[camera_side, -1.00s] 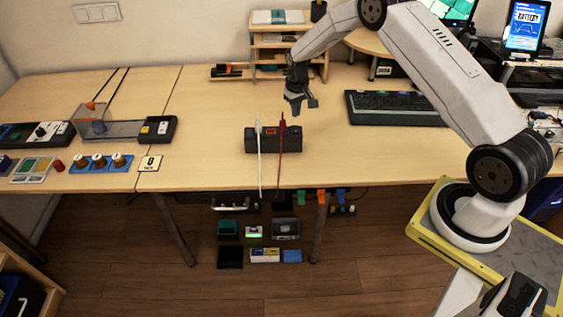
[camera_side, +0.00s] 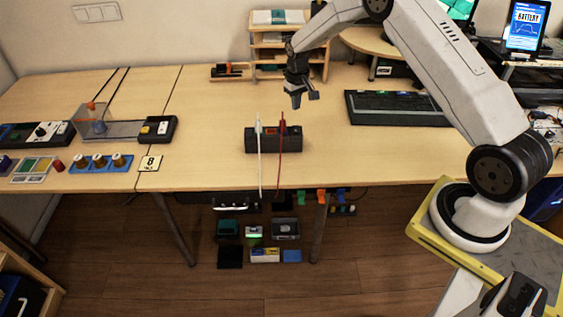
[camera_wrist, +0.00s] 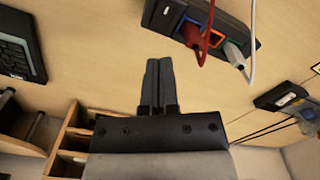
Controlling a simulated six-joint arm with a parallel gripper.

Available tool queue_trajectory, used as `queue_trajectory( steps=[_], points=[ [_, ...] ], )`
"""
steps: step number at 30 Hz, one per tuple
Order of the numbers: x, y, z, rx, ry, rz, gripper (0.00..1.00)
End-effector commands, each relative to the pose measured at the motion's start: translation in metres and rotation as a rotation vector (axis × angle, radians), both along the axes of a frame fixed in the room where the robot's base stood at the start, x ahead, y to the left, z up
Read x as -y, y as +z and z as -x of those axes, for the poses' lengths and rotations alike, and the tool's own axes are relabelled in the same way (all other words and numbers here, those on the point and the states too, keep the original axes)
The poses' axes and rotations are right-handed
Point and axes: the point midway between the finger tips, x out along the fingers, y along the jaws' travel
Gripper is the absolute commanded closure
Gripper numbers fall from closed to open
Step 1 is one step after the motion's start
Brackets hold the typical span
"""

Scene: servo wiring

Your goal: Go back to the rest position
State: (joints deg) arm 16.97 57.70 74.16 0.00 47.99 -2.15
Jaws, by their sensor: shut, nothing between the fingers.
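My gripper (camera_side: 297,100) hangs above the table, behind and a little right of the dark servo block. It is shut and empty; in the wrist view its two fingers (camera_wrist: 158,82) lie side by side. The dark block (camera_side: 262,146) stands on the table with a white plug and cable (camera_side: 259,150) and a red plug and cable (camera_side: 281,140) upright in it. Both cables hang over the front edge. In the wrist view the block (camera_wrist: 172,20) is at the top, with the red plug (camera_wrist: 193,35) and white plug (camera_wrist: 235,55) in its coloured sockets, apart from my fingers.
A wooden shelf (camera_side: 256,48) stands at the back near my gripper. A black keyboard (camera_side: 397,108) lies to the right. A clear tray (camera_side: 110,128), a blue rack (camera_side: 85,166) and a number card (camera_side: 150,163) are at the left. The table between is clear.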

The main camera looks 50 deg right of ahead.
Motion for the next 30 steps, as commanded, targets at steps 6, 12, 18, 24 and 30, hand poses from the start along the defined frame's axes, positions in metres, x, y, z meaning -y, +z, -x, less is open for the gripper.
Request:
queue_trajectory(
  steps=[6,12,18,24,30],
  points=[
    [-0.018,0.019,0.009,0.018,0.022,0.005,1.0],
    [-0.045,0.045,0.031,0.049,0.058,0.013,1.0],
    [-0.075,0.07,0.063,0.083,0.097,0.02,1.0],
    [-0.102,0.09,0.1,0.118,0.137,0.026,1.0],
    [-0.126,0.104,0.144,0.153,0.175,0.029,1.0]
  ],
)
